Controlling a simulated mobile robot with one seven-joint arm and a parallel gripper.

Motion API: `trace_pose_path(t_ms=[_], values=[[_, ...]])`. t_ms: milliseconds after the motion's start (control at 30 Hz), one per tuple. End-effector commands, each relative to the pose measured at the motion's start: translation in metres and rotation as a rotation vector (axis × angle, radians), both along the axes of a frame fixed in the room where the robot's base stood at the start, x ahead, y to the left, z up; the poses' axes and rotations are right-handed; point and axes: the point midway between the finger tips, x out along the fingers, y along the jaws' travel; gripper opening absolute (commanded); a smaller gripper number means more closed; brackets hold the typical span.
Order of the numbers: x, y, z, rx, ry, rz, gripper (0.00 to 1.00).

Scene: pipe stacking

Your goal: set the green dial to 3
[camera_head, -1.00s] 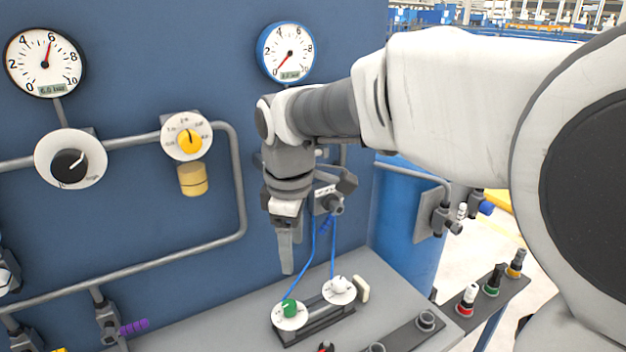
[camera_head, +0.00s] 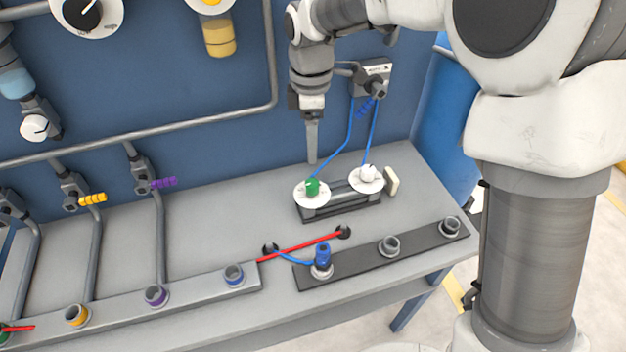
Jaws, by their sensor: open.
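The green dial (camera_head: 312,187) is a small green knob on a white round scale, on a dark block on the grey bench. The scale's numbers are too small to read. A white dial (camera_head: 367,175) sits beside it on the same block. My gripper (camera_head: 311,160) points down just above and behind the green dial, apart from it as far as I can tell. It holds nothing visible. I see the fingers edge-on, so the gap between them is hidden.
Blue cables (camera_head: 349,135) run from a wall box (camera_head: 372,80) down behind the dials. A red rod (camera_head: 300,246) and a blue-capped plug (camera_head: 322,257) are on the bench in front. Several coloured sockets line the front strips (camera_head: 195,292).

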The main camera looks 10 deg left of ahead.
Motion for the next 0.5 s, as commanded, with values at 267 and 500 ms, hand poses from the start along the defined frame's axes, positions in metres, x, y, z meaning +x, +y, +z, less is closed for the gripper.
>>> trace_pose_path(t_ms=[267,500], values=[[-0.001,0.0,-0.065,-0.003,0.003,0.0,0.71],[-0.001,-0.001,-0.106,-0.002,0.003,-0.001,0.71]])
